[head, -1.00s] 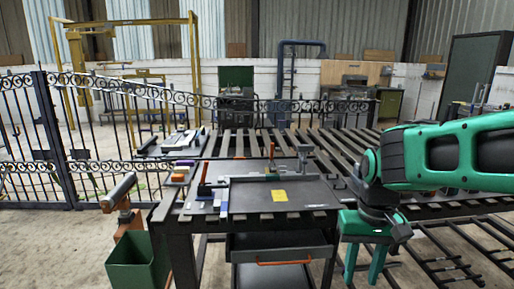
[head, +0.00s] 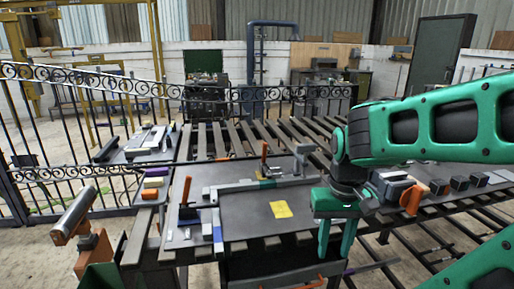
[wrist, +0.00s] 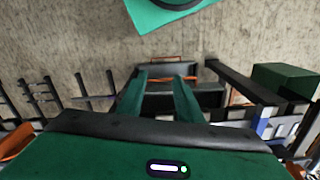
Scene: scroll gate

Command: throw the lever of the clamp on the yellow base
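Two upright orange-red levers stand on the work table. The left lever (head: 186,190) rises from a small dark base (head: 188,214) near the table's left side. The back lever (head: 264,153) stands near a green part (head: 267,184) by a long grey bar. I cannot make out a yellow base under either one. A flat yellow square (head: 281,209) lies on the dark table top (head: 245,208). My gripper (head: 334,254) points down at the table's front right, apart from both levers. Its green fingers are spread and empty, also in the wrist view (wrist: 160,88).
A grey upright fixture (head: 301,158) stands at the table's back right. An orange part (head: 413,198) and several dark blocks sit farther right. An orange post (head: 85,230) stands front left. Black railings (head: 60,120) run behind.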

